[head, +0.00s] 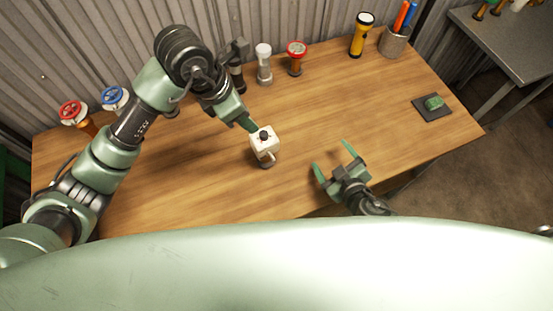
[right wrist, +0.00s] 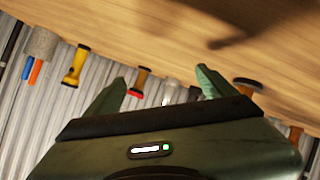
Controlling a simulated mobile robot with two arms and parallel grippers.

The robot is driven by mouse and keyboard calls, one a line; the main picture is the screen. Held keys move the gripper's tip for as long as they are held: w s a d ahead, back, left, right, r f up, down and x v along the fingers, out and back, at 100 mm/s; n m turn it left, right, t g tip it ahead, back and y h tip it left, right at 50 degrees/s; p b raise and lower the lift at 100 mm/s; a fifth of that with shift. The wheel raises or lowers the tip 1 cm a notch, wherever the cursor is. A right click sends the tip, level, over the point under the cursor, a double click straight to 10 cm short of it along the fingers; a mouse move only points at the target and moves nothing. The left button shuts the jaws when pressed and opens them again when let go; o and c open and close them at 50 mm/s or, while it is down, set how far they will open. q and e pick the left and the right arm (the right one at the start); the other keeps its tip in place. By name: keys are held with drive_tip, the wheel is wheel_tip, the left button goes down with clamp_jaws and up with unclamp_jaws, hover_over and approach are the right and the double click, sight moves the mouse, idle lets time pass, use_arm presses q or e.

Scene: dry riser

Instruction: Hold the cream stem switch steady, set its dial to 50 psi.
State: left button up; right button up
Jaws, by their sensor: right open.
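The cream stem switch (head: 268,147) stands on the wooden table near its middle, with a dark dial (head: 263,135) on its top. The dial's setting is too small to read. My left gripper (head: 248,124) reaches in from the back left, its green fingertip at the switch's upper left edge. The fingers overlap in the view, so I cannot tell whether they are shut on the switch. My right gripper (head: 333,160) is open and empty to the right of the switch, apart from it. Its two green fingers stand wide apart in the right wrist view (right wrist: 158,92).
Red (head: 73,112) and blue (head: 115,97) handwheel valves stand at the back left. A white-topped fitting (head: 264,65), a red-topped valve (head: 296,58), a yellow flashlight (head: 361,36) and a pen cup (head: 393,42) line the back. A dark pad (head: 432,108) lies right. The table's right-centre is clear.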

sight(270, 154)
drive_tip(key=a+r+m+y, duration=0.1)
drive_tip(key=a, duration=0.4)
drive_tip(key=s+a+r+m+y, duration=0.1)
drive_tip(key=a+r, duration=0.1)
drive_tip(key=a, duration=0.3)
drive_tip(key=s+a+r+m+y, duration=0.1)
drive_tip(key=a+r, duration=0.1)
drive_tip(key=a, duration=0.4)
drive_tip(key=shift+m, duration=0.4)
drive_tip(key=shift+w+a+f, duration=0.15)
drive_tip(key=shift+w+a, duration=0.05)
drive_tip(key=shift+w, duration=0.15)
drive_tip(key=x, duration=0.6)
drive_tip(key=shift+w+f, duration=0.2)
drive_tip(key=shift+w, duration=0.1)
